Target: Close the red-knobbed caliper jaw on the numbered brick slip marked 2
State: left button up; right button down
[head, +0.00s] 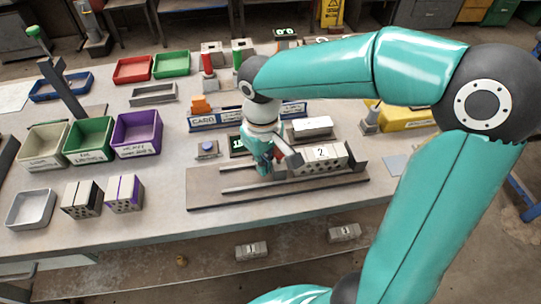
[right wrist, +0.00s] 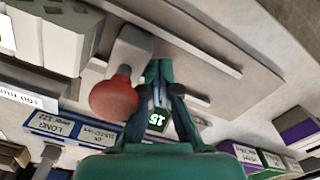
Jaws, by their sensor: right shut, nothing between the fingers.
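The brick slip marked 2 (head: 322,154) lies on the long caliper base (head: 225,194), with an upright end plate (head: 358,162) at its right. The grey sliding jaw (head: 291,154) is close to the slip's left end; I cannot tell whether they touch. Its red knob shows large in the right wrist view (right wrist: 113,98), with the jaw (right wrist: 130,52) behind it. My right gripper (head: 264,167) is shut and empty, just left of the jaw and low over the base. Its fingertips (right wrist: 160,72) are beside the jaw in the wrist view. My left gripper is not in view.
Slips marked 1 (head: 251,251) and 3 (head: 344,232) lie on a lower ledge in front. Green (head: 88,141) and purple (head: 137,134) bins stand at left.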

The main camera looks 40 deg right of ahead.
aim_at(279, 162)
jog(key=shift+s+d, duration=0.5)
jog(key=shift+d, duration=0.3)
jog(key=shift+s+d, duration=0.45)
jog(key=shift+d, duration=0.3)
jog(key=shift+a, duration=0.1)
jog(key=shift+w+a, duration=0.55)
jog(key=shift+a, duration=0.2)
jog(key=shift+r, duration=0.1)
notch_tip(279, 162, up, 8)
jog(key=p, duration=0.7)
dwell(0.6)
